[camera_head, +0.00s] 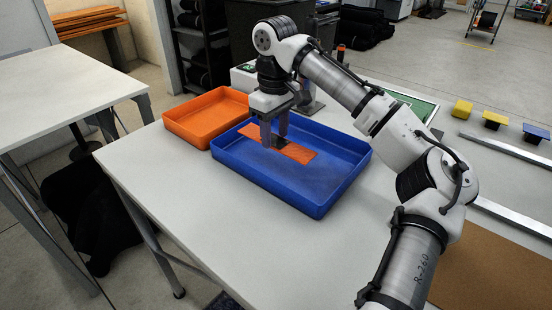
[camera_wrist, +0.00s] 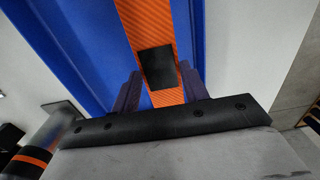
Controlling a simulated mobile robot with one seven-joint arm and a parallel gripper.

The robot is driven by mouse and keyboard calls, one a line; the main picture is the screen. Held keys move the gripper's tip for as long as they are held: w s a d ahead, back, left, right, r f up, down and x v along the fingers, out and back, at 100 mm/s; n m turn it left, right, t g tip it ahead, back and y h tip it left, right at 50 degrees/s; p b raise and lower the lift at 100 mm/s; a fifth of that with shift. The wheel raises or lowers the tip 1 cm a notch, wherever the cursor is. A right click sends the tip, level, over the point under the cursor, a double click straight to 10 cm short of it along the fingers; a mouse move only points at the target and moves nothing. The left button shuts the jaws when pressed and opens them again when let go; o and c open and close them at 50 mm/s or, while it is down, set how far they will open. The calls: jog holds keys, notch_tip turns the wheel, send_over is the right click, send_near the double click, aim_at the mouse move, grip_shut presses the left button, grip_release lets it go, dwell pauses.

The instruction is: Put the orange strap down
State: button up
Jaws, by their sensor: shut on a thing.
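The orange strap (camera_head: 299,153) is a flat strip with a dark patch at its middle. My gripper (camera_head: 274,140) points down and is shut on the strap near that dark patch. In the head view the strap lies across the inside of the blue tray (camera_head: 328,198); I cannot tell whether it touches the tray floor. In the wrist view the strap (camera_wrist: 147,25) runs up between my two fingers, with the blue tray (camera_wrist: 80,40) behind it. The strap's near end is hidden by my gripper body in the wrist view.
An orange tray (camera_head: 205,117) stands left of the blue tray on the white table (camera_head: 165,190). Yellow and blue blocks (camera_head: 495,119) and metal rails (camera_head: 515,155) are at the right. A brown board (camera_head: 490,265) lies at the front right. The table's front left is clear.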

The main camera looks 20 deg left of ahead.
aim_at(275, 169)
notch_tip(275, 169, down, 8)
jog(key=shift+f+p, duration=0.1)
jog(key=shift+p, duration=0.2)
jog(key=o, duration=1)
jog(key=shift+o, duration=0.2)
notch_tip(275, 169, up, 12)
jog(key=shift+r+b, duration=0.1)
jog(key=shift+b, duration=0.3)
